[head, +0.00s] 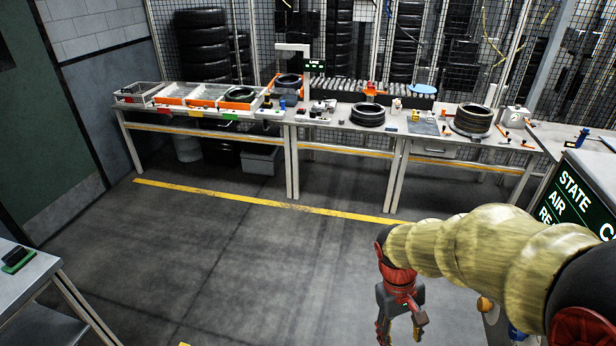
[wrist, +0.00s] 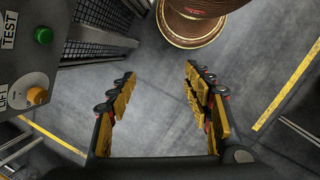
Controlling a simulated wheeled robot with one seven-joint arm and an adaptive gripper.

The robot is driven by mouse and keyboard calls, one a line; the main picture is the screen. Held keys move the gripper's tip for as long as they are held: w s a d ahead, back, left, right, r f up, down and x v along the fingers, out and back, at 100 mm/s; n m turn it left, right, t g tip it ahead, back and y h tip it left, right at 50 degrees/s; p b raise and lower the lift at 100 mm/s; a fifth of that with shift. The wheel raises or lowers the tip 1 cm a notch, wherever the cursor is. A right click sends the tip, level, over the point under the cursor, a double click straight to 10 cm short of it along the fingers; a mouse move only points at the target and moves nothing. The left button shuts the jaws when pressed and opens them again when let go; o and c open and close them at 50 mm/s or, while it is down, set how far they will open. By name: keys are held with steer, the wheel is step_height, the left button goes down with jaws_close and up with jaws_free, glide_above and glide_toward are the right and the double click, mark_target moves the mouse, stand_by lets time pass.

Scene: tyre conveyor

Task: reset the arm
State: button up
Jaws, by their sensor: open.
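My gripper (head: 400,333) hangs at the lower right of the head view, at the end of my arm in its tan sleeve, above the bare floor. In the wrist view my gripper (wrist: 158,100) has its two yellow fingers wide apart with nothing between them but grey floor. It is open and empty. The fingertips touch nothing in view. In the head view the finger ends run close to the bottom edge of the picture.
A long workbench (head: 330,147) with tyres and trays runs along the mesh fence. A dark panel (head: 580,205) reading STATE and AIR stands at right. The wrist view shows a control box (wrist: 32,50) with a green button. A table (head: 30,275) is at left; mid floor is clear.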

steer(key=s+a+r+m+t+y+b, duration=0.2)
steer(key=s+r+m+t+b, duration=0.1)
steer(key=s+r+t+b, duration=0.4)
step_height(320, 180, up, 3)
steer(key=shift+s+a+r+t, duration=0.15)
steer(key=shift+s+a+t, duration=0.1)
steer(key=shift+t, duration=0.15)
steer(key=shift+d, duration=0.1)
stand_by(0.8)
